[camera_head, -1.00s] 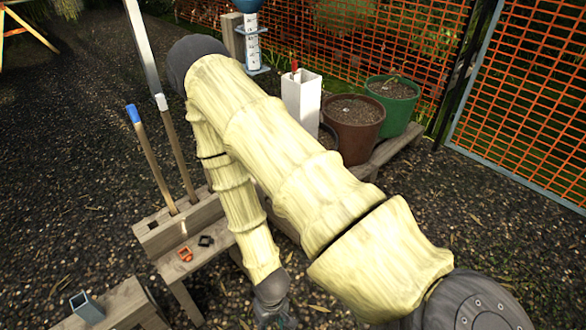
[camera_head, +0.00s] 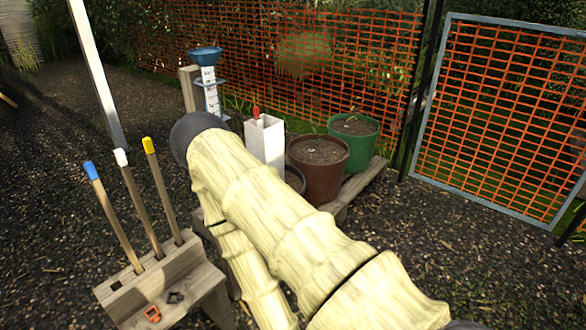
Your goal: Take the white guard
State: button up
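A white square upright tube (camera_head: 265,143), which looks like the white guard, stands on the wooden bench in the head view, with a red-tipped thing showing at its open top. Its lower part is hidden by my pale, sleeved arm. A tall white post (camera_head: 96,75) also stands at the left, its foot on or near the ground. My gripper is out of the picture; my forearm runs off the bottom edge.
Blue-, white- and yellow-tipped stakes stand in a wooden block (camera_head: 165,275); an orange clip (camera_head: 152,314) and a black clip (camera_head: 176,297) lie on it. Brown (camera_head: 318,170) and green (camera_head: 353,145) pots and a rain gauge (camera_head: 209,85) flank the tube. Orange mesh fencing (camera_head: 350,50) stands behind.

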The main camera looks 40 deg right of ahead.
aim_at(265, 137)
jog(key=z, duration=2.7)
jog(key=i, duration=1.95)
jog(key=u, duration=2.95)
